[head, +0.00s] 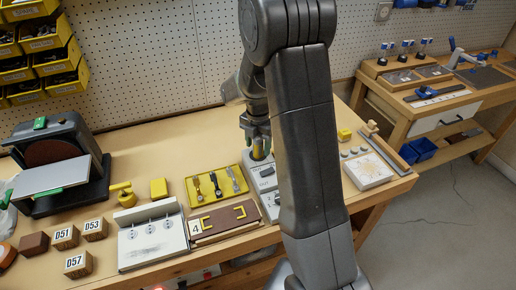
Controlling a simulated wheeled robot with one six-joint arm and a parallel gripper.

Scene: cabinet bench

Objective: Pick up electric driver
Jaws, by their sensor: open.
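My gripper (257,143) points down over the bench, at the top of a grey stand (266,190) with dark panels on its front. Its jaws are open, and their tips are small and partly hidden. A thin upright yellowish and dark tool (259,153) shows between or just behind the fingers, at the back of the stand. It may be the electric driver, but it is too small and covered to be sure. I cannot tell whether the fingers touch it. My arm hides the bench just right of the stand.
A yellow tray (190,197) with several small tools lies left of the stand. A brown board (215,232) with yellow handles is in front of it. A white panel (130,262), numbered wooden blocks (95,229) and a disc sander (50,165) are further left. A white box (362,180) stands right.

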